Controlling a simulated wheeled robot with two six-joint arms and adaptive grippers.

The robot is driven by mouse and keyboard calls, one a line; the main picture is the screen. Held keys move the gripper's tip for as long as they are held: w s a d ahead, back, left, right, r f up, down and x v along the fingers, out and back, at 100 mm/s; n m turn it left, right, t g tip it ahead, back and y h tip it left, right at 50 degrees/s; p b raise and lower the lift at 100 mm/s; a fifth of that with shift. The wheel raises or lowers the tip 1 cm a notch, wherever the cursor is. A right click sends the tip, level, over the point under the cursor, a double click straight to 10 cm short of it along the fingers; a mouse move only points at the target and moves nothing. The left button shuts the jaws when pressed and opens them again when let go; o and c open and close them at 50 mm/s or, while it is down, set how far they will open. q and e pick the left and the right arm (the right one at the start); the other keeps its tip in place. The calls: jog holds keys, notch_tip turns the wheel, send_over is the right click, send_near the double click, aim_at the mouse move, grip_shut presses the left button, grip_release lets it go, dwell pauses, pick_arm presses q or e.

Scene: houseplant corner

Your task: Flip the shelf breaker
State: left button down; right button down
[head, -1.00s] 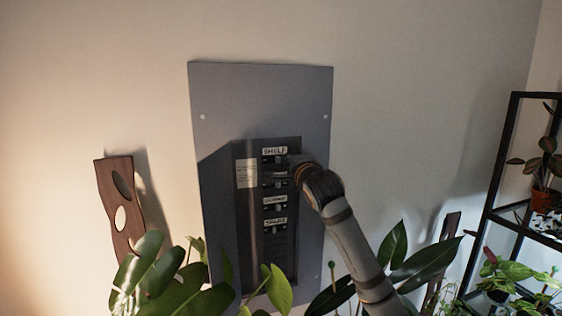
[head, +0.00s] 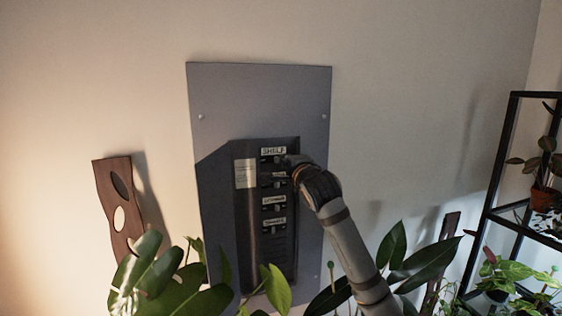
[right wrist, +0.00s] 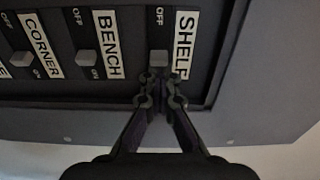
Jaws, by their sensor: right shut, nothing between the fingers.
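The shelf breaker (right wrist: 158,58) is a small grey lever beside the SHELF label (right wrist: 183,45), at the end of the breaker row in the right wrist view. Its lever sits about level with the neighbouring levers, below the OFF mark; its ON mark is hidden. In the head view the SHELF label (head: 273,151) is at the top of the column. My right gripper (right wrist: 162,100) is shut and empty, its fingertips just below the shelf lever in the wrist picture. I cannot tell whether they touch it. In the head view the right gripper (head: 283,164) partly covers the breakers. My left gripper is not in view.
The grey panel (head: 260,95) is on the wall. The bench breaker (right wrist: 86,58) and corner breaker (right wrist: 20,58) are beside the shelf one. Leafy plants (head: 150,275) crowd below, a wooden piece (head: 105,200) is left, and a black rack (head: 497,165) is right.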

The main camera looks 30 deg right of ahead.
jog(key=shift+w+a, duration=0.15)
jog(key=shift+a, duration=0.45)
jog(key=shift+b, duration=0.35)
jog(key=b+v, duration=0.6)
jog(key=v, duration=0.3)
jog(key=shift+s+d+b, duration=0.15)
jog(key=shift+s+b, duration=0.2)
jog(key=shift+f, duration=0.1)
dwell(0.4)
